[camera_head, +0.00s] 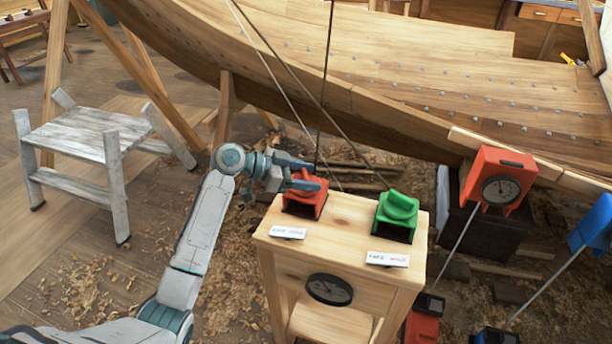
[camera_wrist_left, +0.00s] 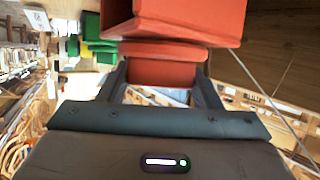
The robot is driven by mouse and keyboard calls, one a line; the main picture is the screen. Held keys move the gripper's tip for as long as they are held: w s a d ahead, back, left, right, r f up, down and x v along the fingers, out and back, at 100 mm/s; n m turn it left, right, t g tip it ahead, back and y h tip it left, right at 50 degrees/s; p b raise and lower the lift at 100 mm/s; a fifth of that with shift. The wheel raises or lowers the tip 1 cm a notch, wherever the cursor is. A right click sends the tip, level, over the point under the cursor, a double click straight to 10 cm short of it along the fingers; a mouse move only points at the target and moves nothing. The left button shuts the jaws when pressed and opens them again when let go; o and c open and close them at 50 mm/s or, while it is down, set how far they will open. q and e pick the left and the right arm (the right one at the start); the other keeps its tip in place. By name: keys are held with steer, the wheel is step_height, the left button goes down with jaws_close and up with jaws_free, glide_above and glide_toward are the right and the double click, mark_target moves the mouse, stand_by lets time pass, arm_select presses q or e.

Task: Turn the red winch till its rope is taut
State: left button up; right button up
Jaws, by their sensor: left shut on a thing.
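The red winch (camera_head: 304,203) stands at the left of the wooden stand's top, with a white label in front of it. In the left wrist view the red winch (camera_wrist_left: 190,20) fills the top middle. My left gripper (camera_head: 306,178) is at the winch's top and is shut on its red handle (camera_wrist_left: 163,72), which sits between the two fingers. A dark rope and a pale rope run up from near the winches past the hull. I cannot tell from the picture how taut the red winch's rope is. My right gripper is not in view.
A green winch (camera_head: 397,212) stands close on the right of the same wooden stand (camera_head: 340,225). A dark round dial (camera_head: 330,289) is on the stand's front. A red gauge (camera_head: 499,182) stands at right. The wooden hull (camera_head: 420,85) spans behind. A grey step stool (camera_head: 85,135) is at left.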

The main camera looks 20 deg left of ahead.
arm_select(q)
steer(key=o, duration=1)
steer(key=shift+s+a, duration=0.15)
steer(key=shift+a, duration=0.1)
steer(key=b+v, duration=0.2)
steer(key=v, duration=0.8)
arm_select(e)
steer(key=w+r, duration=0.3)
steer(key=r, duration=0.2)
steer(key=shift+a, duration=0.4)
arm_select(q)
steer(key=shift+a+r, duration=0.1)
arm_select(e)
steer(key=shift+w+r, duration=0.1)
